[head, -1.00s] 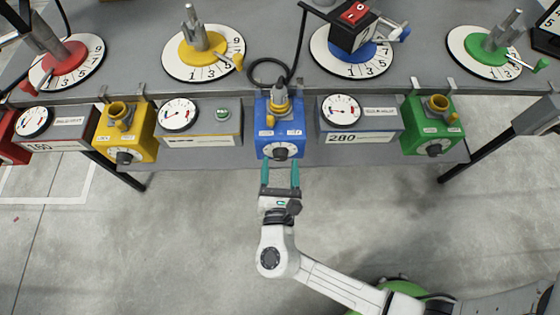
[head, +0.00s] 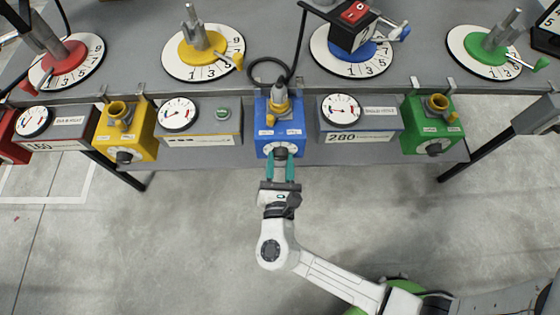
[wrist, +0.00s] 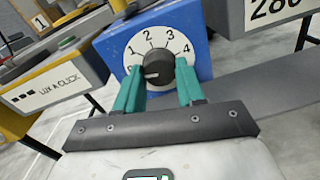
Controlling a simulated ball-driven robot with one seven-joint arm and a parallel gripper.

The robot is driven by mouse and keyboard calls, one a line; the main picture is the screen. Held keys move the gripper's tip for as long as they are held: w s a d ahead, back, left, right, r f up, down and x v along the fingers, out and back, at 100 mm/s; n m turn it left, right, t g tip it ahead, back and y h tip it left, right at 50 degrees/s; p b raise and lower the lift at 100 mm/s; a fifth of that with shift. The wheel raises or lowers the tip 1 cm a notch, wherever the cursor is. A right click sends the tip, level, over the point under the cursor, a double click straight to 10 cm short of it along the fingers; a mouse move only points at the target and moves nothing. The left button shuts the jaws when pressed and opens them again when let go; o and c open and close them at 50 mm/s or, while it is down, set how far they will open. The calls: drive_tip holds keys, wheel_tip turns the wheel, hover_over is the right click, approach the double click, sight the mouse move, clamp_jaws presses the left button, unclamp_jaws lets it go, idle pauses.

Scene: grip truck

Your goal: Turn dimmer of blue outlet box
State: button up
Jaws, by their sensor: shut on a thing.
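The blue outlet box (head: 280,115) hangs at the front edge of the bench, in the middle of the head view. Its front face also fills the top of the wrist view (wrist: 205,45). A black dimmer knob (wrist: 158,68) sits on a white numbered dial (wrist: 150,42) on that face. My gripper (head: 281,155) is at the box's front with its two teal fingers on either side of the knob, shut on it. In the wrist view the fingers (wrist: 160,86) flank the knob. The dial's lower part is hidden by the fingers.
A yellow outlet box (head: 125,130) and a green one (head: 430,125) hang to either side. Grey meter boxes (head: 200,122) and (head: 360,122) flank the blue box closely. Round numbered dials stand on the bench above. The floor in front is open.

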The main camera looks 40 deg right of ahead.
drive_tip(key=shift+m+b, duration=0.35)
drive_tip(key=shift+m, duration=0.05)
drive_tip(key=shift+c, duration=0.3)
drive_tip(key=m+b, duration=0.2)
drive_tip(key=shift+f+m, duration=0.15)
drive_tip(key=shift+m, duration=0.25)
drive_tip(key=m+b, duration=0.3)
drive_tip(key=m, duration=0.1)
drive_tip(key=shift+y, duration=0.3)
drive_tip(key=m+b, duration=0.3)
drive_tip(key=m, duration=0.1)
drive_tip(key=shift+m+b, duration=1.8)
drive_tip(key=shift+r+y, duration=0.25)
drive_tip(key=shift+y, duration=0.05)
drive_tip(key=o, duration=1)
drive_tip(key=shift+o, duration=0.2)
